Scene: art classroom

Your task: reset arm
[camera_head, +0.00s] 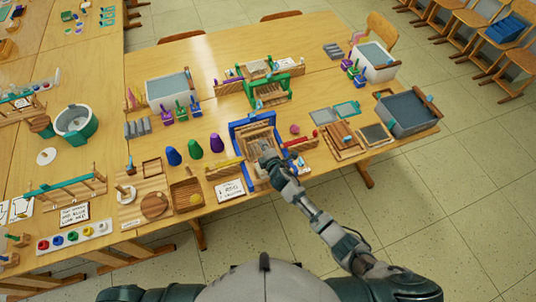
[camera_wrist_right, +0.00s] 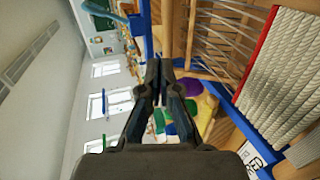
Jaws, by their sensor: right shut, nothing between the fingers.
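My right gripper (camera_head: 268,156) reaches forward from the bottom of the head view to the blue-framed wooden loom (camera_head: 236,129) at the table's front edge. In the right wrist view its two dark fingers (camera_wrist_right: 158,66) are together at the tips, with nothing between them. The loom (camera_wrist_right: 273,85) fills the right side of that view, with wooden rods, a red edge and white cords. From the head view I cannot tell whether the gripper touches the loom. My left gripper is not in view.
The wooden table (camera_head: 215,75) is crowded. Purple, green and blue cones (camera_head: 196,149) and a wooden tray (camera_head: 181,199) stand left of the loom. Wooden frames and a grey bin (camera_head: 408,112) are at its right. Tiled floor (camera_head: 440,190) is clear at the right.

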